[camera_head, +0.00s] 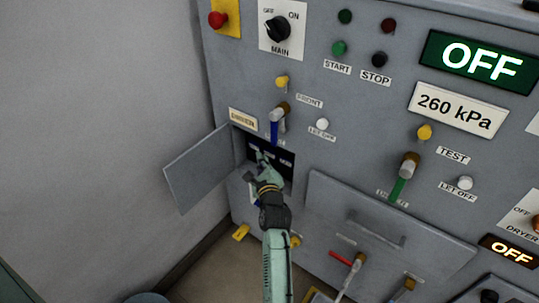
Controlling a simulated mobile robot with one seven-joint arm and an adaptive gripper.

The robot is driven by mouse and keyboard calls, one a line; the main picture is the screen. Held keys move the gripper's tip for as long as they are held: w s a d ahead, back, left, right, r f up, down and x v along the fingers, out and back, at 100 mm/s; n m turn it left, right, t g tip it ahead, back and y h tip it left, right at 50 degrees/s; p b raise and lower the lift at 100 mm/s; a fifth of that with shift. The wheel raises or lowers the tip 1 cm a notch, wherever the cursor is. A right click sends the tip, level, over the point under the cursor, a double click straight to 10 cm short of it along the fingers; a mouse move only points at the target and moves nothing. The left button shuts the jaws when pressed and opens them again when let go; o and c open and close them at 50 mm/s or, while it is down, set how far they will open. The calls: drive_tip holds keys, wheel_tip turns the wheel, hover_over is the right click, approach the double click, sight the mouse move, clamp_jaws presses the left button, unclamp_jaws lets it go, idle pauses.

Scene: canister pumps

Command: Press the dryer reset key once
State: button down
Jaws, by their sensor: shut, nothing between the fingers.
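My gripper (260,156) is at the end of my raised arm, its fingers shut and empty. It is in front of a small open compartment with a dark inner panel (284,172) in the lower left of the grey machine front. The panel carries small pale labels, too small to read. My fingers and wrist hide part of it, and I cannot make out the dryer reset key or tell whether my fingertips touch anything. The compartment's grey door (207,167) stands open to the left. A cream label (243,117) above the opening is not legible.
A blue-handled valve (275,128) is just above the opening, and a large grey cover with a handle (375,232) is to the right. A "DRYER" switch (536,223) and an orange "OFF" display (509,251) are at the far right. Bare wall (90,110) fills the left.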

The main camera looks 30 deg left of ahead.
idle(0.6)
drive_tip(key=shift+w, duration=0.4)
drive_tip(key=shift+w+d+b, duration=0.15)
drive_tip(key=shift+w+b, duration=0.15)
drive_tip(key=shift+w, duration=0.25)
idle(0.5)
drive_tip(key=shift+s, duration=0.1)
drive_tip(key=shift+s+r+p, duration=0.1)
drive_tip(key=shift+s+p, duration=0.2)
drive_tip(key=shift+p, duration=0.35)
drive_tip(key=shift+s+p, duration=0.5)
drive_tip(key=shift+s, duration=0.05)
